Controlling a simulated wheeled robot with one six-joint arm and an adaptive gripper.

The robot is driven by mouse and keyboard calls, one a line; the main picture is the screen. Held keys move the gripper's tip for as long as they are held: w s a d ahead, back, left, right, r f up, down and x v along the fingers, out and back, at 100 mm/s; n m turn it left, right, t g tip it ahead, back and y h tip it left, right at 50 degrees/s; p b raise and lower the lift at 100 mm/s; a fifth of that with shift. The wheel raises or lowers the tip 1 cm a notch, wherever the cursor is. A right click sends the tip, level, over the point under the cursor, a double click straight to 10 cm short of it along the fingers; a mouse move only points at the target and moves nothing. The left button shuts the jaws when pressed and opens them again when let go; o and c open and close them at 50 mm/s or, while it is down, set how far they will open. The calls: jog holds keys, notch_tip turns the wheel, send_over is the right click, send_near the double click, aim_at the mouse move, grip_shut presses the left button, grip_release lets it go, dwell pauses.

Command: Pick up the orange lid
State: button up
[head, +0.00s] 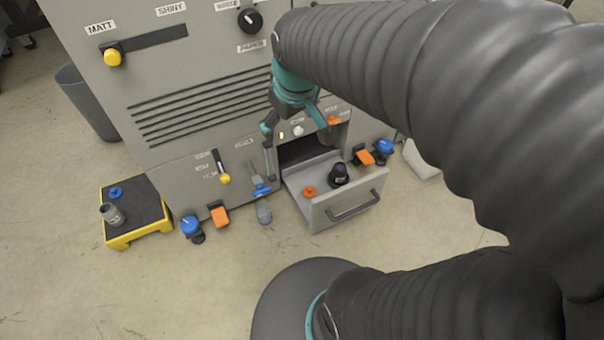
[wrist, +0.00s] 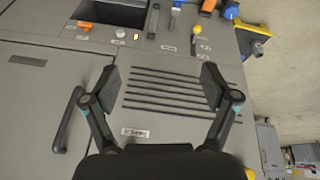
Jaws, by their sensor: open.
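The orange lid (head: 309,191) is small and lies inside the open drawer (head: 345,203), in its left part, in the head view. A dark round-topped container (head: 339,174) stands to its right in the same drawer. My gripper (head: 296,125) is open and empty in front of the machine's panel, above and apart from the drawer. In the wrist view my gripper (wrist: 160,80) has its two fingers wide apart, with the grey machine front and its vent slots behind them. I cannot make out the orange lid in the wrist view.
The grey machine (head: 190,80) fills the back. Orange and blue pedals (head: 219,214) stand on the floor on both sides of the drawer. A yellow-edged step (head: 134,239) at left holds a blue lid (head: 116,193) and a grey jar (head: 111,214). A grey bin (head: 88,104) stands behind. Floor in front is clear.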

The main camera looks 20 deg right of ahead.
jog(key=w+d+f+n+g, duration=0.25)
jog(key=w+d+f, duration=0.25)
jog(key=w+f, duration=0.55)
jog(key=n+g, duration=0.2)
jog(key=n, duration=0.5)
send_over(310, 188)
jog(key=shift+m, duration=0.25)
notch_tip(310, 188, down, 40)
jog(key=shift+w+r+b, duration=0.1)
jog(key=shift+r+b, duration=0.15)
jog(key=shift+b, duration=0.1)
jog(key=shift+s+f, duration=0.2)
jog(key=shift+f, duration=3)
jog(key=c, duration=1)
